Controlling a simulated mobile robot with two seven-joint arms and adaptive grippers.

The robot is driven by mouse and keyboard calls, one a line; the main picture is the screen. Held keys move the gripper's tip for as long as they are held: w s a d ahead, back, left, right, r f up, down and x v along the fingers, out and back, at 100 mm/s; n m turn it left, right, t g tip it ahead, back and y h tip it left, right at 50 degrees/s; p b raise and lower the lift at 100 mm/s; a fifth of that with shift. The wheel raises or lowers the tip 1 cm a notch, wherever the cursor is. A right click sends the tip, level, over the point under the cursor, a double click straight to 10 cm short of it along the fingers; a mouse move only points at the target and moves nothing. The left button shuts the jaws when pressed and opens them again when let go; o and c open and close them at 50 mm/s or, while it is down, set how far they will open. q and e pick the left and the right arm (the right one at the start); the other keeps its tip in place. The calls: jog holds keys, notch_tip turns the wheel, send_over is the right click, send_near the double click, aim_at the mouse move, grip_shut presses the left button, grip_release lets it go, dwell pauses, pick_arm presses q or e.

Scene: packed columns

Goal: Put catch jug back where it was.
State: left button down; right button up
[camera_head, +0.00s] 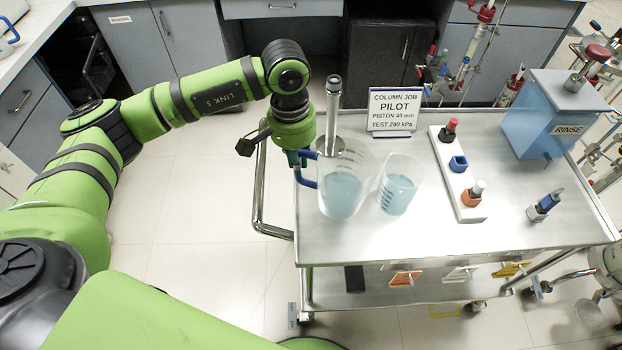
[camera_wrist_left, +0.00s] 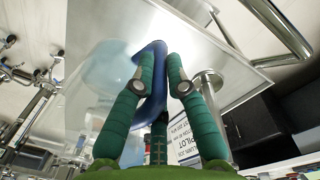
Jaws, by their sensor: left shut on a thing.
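The catch jug (camera_head: 343,190) is a clear jug with pale blue liquid and a blue handle, at the left end of the steel cart top (camera_head: 440,232). It looks upright; I cannot tell whether its base touches the cart. My left gripper (camera_head: 303,160) is at the jug's left side, shut on its handle. In the left wrist view, the green fingers of my left gripper (camera_wrist_left: 156,72) are on either side of the blue handle (camera_wrist_left: 151,108). The fingertips are partly hidden in the head view. My right gripper is in neither view.
A clear beaker (camera_head: 398,194) of blue liquid stands close to the jug's right. A steel post (camera_head: 333,105) and a sign (camera_head: 393,110) reading PILOT are behind. A white rack (camera_head: 455,175), a blue RINSE tank (camera_head: 550,115) and a blue-tipped fitting (camera_head: 544,205) are farther right.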

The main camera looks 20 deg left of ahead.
aim_at(297, 179)
pick_arm(q)
jog(key=shift+a+f, duration=0.2)
jog(key=shift+f, duration=0.6)
notch_tip(297, 179, down, 3)
jog(key=shift+d+f+p, duration=0.1)
jog(key=shift+d+p, duration=0.05)
jog(key=shift+p, duration=0.7)
jog(key=shift+f, duration=0.25)
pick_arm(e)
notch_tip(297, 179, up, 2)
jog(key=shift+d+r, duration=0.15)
pick_arm(q)
jog(key=shift+f, duration=0.1)
jog(key=shift+f, duration=0.1)
jog(key=c, duration=1.2)
grip_release()
jog(key=shift+c, duration=0.2)
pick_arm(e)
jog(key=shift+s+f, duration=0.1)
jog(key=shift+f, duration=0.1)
